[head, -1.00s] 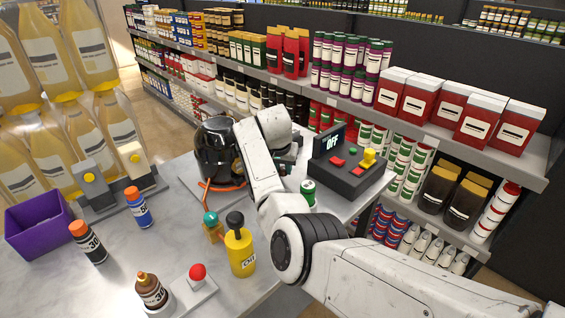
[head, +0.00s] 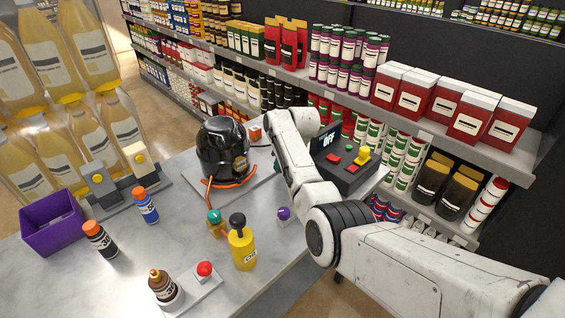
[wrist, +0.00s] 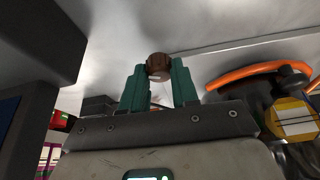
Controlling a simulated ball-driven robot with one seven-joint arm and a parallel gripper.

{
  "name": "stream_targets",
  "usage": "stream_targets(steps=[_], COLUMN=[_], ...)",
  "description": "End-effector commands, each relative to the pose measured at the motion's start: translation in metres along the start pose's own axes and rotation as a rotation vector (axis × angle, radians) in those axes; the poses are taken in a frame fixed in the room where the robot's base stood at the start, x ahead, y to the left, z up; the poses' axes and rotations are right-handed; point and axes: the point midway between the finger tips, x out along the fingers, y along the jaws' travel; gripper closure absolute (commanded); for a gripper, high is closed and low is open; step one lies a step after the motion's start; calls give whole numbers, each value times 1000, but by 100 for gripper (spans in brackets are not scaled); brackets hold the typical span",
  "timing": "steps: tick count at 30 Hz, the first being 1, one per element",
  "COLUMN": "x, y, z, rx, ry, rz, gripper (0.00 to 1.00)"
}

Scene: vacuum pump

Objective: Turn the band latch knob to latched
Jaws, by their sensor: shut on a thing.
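In the wrist view, a brown ribbed knob (wrist: 158,66) sits between the tips of my gripper's two teal fingers (wrist: 158,82). My gripper is shut on it. The black vacuum pump (head: 222,150) stands on a pale base plate on the bench in the head view, with an orange hose (head: 230,184) at its foot. The hose also shows at the right of the wrist view (wrist: 255,73). In the head view, my arm hides the knob and most of my gripper, so the knob's turned position cannot be read.
A dark control console (head: 342,165) showing "OFF" stands right of my arm. A yellow bottle (head: 242,245), a red button (head: 204,269) and a purple knob (head: 284,213) are in front. A purple bin (head: 52,222) is at left. The bench middle is mostly clear.

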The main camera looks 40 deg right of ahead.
Motion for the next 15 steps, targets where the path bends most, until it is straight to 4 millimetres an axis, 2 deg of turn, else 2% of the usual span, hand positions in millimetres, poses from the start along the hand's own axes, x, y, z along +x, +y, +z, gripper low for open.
stream_targets(steps=[15], x=[1], y=[3], z=[-1], rx=[-347], ry=[1], rz=[-142], gripper=[100])
